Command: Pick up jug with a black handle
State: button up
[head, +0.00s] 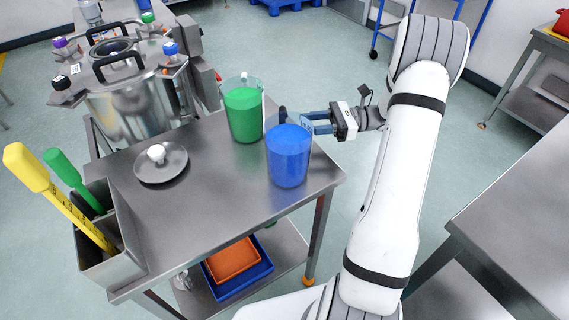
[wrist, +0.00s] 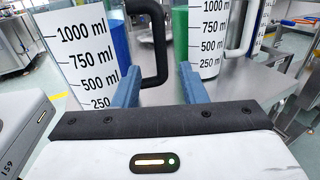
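The jug with the black handle is a clear measuring jug with blue contents (head: 289,160), upright near the table's right edge. In the wrist view its marked white scale (wrist: 82,55) fills the left, and its black handle (wrist: 158,40) shows at the middle. My gripper (head: 302,121) is just behind this jug in the head view, coming from the right. In the wrist view its two blue fingers (wrist: 158,72) are apart, with the handle showing between them. I cannot tell whether they touch it. The jug partly hides the fingers in the head view.
A jug with green contents (head: 243,115) and a white handle (wrist: 243,28) stands close beside it on the metal table (head: 205,195). A round plate (head: 150,174) with a white knob, a holder (head: 115,235) with yellow and green tools, and a steel vessel (head: 130,108) lie to the left.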

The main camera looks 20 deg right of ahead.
aim_at(282, 127)
jog(key=a, duration=0.5)
jog(key=w+a, duration=0.1)
jog(key=a, duration=0.2)
jog(key=shift+f, duration=0.35)
jog(key=shift+c, duration=0.2)
grip_shut()
jog(key=shift+r, duration=0.1)
dwell(0.7)
